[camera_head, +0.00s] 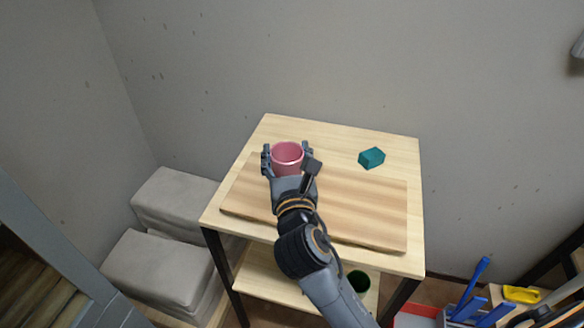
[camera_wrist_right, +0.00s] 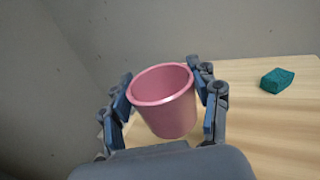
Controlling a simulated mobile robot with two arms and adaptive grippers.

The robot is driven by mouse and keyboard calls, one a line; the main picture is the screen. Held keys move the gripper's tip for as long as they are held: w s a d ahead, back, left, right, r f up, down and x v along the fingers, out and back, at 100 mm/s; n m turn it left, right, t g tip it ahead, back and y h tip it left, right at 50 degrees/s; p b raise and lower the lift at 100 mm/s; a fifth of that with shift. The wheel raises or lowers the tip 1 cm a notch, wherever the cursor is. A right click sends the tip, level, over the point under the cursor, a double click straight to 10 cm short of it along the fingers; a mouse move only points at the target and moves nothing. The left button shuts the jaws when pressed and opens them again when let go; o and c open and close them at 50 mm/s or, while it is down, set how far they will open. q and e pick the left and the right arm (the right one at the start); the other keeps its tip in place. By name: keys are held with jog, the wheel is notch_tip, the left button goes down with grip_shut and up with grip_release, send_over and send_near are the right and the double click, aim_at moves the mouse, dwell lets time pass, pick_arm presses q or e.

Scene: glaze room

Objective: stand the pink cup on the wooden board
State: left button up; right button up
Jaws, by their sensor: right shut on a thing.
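The pink cup (camera_head: 287,158) is between the fingers of my right gripper (camera_head: 287,160), mouth up, over the far left part of the wooden board (camera_head: 365,205). In the right wrist view the pink cup (camera_wrist_right: 165,103) looks slightly tilted, with a finger pad on each side, and my right gripper (camera_wrist_right: 163,110) is shut on it. The gripper and arm hide part of the board. Whether the cup's base touches the board cannot be told. My left gripper is not in view.
The board lies on a light wooden table (camera_head: 335,133). A teal block (camera_head: 372,158) sits behind the board at the right, also in the wrist view (camera_wrist_right: 277,80). A dark green vessel (camera_head: 358,281) stands on the lower shelf. Grey blocks (camera_head: 160,270) are at the left.

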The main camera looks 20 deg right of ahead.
aim_at(289, 157)
jog(key=w+f, duration=0.1)
jog(key=w+d+f, duration=0.1)
jog(key=w+f, duration=0.1)
jog(key=w+d+f+b, duration=0.1)
jog(key=f, duration=0.1)
jog(key=shift+w+f, duration=0.2)
jog(key=shift+w, duration=0.2)
jog(key=f, duration=0.1)
jog(key=w+f, duration=0.1)
jog(key=f, duration=0.1)
jog(key=shift+d+f+b, duration=0.1)
jog(key=shift+f+b, duration=0.15)
jog(key=shift+b, duration=0.1)
jog(key=shift+s+f, duration=0.15)
jog(key=shift+f, duration=0.05)
jog(key=shift+f, duration=0.1)
jog(key=o, duration=1.3)
jog(key=shift+f, duration=0.1)
jog(key=shift+c, duration=0.2)
